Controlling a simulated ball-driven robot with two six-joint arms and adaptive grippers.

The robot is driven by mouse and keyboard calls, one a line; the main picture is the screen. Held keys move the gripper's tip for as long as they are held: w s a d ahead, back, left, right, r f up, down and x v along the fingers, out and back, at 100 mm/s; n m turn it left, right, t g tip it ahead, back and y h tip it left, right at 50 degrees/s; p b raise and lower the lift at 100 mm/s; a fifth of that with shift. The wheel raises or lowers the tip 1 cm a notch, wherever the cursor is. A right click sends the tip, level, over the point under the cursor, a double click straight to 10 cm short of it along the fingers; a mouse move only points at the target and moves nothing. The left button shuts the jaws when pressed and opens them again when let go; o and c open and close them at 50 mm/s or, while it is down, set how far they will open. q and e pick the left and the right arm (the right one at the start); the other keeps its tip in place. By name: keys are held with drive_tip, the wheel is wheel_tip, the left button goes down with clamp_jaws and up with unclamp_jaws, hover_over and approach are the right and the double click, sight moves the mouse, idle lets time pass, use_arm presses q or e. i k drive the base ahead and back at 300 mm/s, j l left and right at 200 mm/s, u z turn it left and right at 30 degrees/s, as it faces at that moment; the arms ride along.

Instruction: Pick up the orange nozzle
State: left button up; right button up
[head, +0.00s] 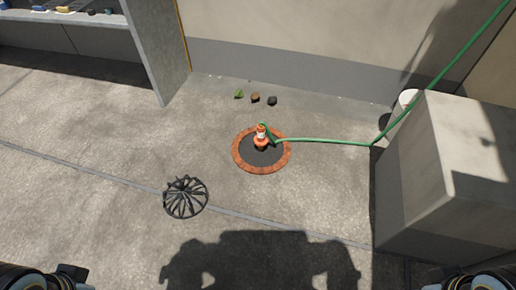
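The orange nozzle (261,136) has a white band and stands about upright on a round dark mat with an orange rim (240,160), on the concrete floor. A green hose (325,142) reaches the nozzle from the right. The nozzle's underside is hidden. My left gripper (72,275) shows only in part at the bottom left corner, far from the nozzle. My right gripper (452,275) shows only in part at the bottom right corner, also far from it. Their fingers cannot be made out clearly.
A black domed grate (186,197) sits on the floor left of the mat. Small green, brown and dark lumps (255,97) lie beyond it near the wall. A concrete block (450,170) stands right, with a white bucket (407,99) behind. A shelf unit (155,45) stands back left.

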sight(260, 140)
drive_tip(key=i+l+u, duration=0.15)
drive_tip(key=i+u, duration=0.15)
drive_tip(key=i, duration=0.2)
drive_tip(key=i+l+u, duration=0.35)
drive_tip(key=i, duration=0.15)
